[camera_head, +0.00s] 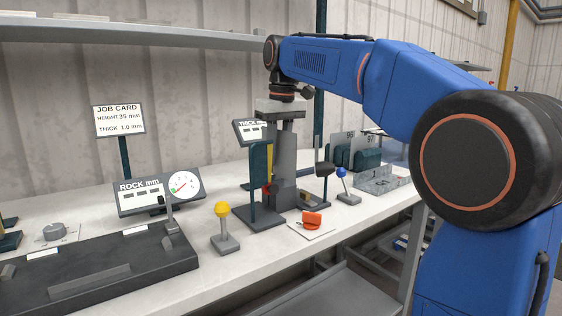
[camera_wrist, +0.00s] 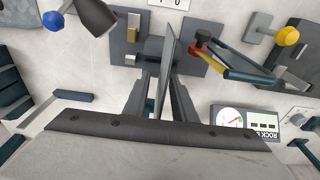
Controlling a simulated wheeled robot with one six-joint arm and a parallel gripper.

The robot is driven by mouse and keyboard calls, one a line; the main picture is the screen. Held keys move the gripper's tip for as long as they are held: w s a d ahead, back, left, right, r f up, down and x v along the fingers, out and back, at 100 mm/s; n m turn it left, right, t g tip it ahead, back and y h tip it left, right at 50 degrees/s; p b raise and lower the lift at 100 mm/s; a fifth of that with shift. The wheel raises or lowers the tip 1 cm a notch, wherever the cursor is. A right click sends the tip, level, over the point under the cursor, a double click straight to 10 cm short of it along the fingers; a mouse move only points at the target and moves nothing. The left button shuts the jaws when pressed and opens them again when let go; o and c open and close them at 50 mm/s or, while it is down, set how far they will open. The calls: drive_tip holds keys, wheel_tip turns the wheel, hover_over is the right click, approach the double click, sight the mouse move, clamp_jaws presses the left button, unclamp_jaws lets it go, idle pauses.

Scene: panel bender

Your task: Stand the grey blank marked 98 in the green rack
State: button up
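My gripper (camera_head: 283,190) points down over the middle of the bench, at a dark stand with a teal post. In the wrist view its two fingers (camera_wrist: 160,82) lie close on either side of a thin grey blank (camera_wrist: 168,62), seen nearly edge-on. They look shut on it. No number on this blank can be read. In the head view, upright grey sheets (camera_head: 347,141) stand by dark green rack blocks (camera_head: 367,158) to the right. Small figures on them look like 98, but are hard to read. Green blocks (camera_wrist: 10,85) also show at the left of the wrist view.
A blue-knobbed lever (camera_head: 343,185), a yellow-knobbed lever (camera_head: 224,225) and an orange item (camera_head: 311,219) stand near the gripper. A dial readout (camera_head: 160,193) and a dark bed (camera_head: 95,277) are left. A grey tray (camera_head: 380,182) lies before the rack blocks.

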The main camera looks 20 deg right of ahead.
drive_tip(key=shift+w+f, duration=0.1)
drive_tip(key=shift+f, duration=0.65)
clamp_jaws()
drive_tip(key=shift+r, duration=0.2)
idle(1.2)
drive_tip(key=shift+r, duration=5.35)
